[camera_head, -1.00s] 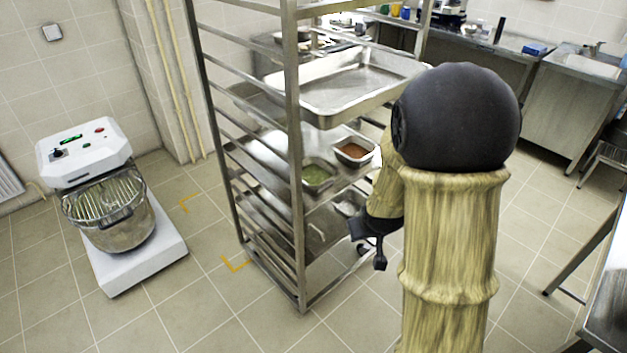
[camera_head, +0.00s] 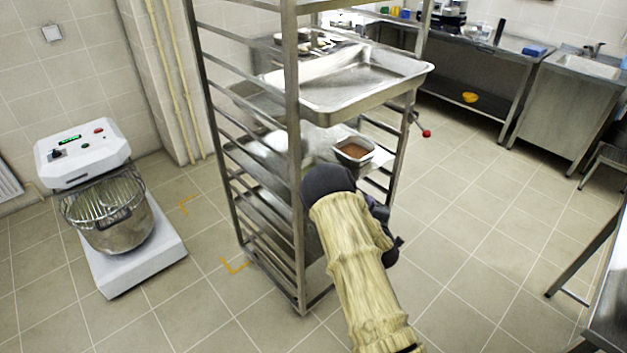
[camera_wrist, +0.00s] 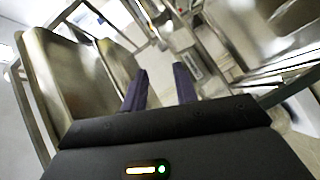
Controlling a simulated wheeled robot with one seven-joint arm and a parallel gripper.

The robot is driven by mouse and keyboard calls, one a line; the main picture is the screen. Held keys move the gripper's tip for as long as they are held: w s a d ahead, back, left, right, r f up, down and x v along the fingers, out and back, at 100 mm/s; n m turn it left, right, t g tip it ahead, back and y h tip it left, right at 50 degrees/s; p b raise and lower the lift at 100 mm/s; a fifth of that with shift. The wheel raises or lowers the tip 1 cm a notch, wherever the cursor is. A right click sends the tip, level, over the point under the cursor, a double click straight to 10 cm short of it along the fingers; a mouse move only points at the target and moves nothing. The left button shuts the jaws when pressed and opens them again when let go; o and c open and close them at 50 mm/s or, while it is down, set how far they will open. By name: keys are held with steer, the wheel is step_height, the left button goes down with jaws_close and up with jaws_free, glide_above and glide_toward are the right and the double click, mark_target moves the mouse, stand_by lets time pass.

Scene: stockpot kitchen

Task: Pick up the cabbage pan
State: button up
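The pan with green contents, likely the cabbage pan, is hidden behind my arm in the head view, and I cannot make it out in the wrist view. A steel pan with brown contents (camera_head: 354,151) sits on a rack shelf, just above and right of my arm. My gripper (camera_wrist: 159,72) shows two dark fingers spread apart in the wrist view, with no pan between them. In the head view its fingers are mostly hidden by my arm at the rack's right side.
The tall steel rack (camera_head: 294,160) carries a large empty tray (camera_head: 350,85) above the pans. A mixer (camera_head: 110,205) stands at the left. A yellow bowl (camera_head: 470,97) shows under the back counter. The floor right of the rack is clear.

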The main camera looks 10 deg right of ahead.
steer(key=a+f+n+t+y, duration=0.1)
steer(key=a+f+n+y, duration=0.3)
steer(key=n, duration=0.3)
steer(key=shift+s+a+f+n+t+y, duration=0.2)
steer(key=shift+s+a+n+t+y, duration=0.1)
steer(key=shift+y, duration=0.6)
steer(key=shift+w, duration=0.15)
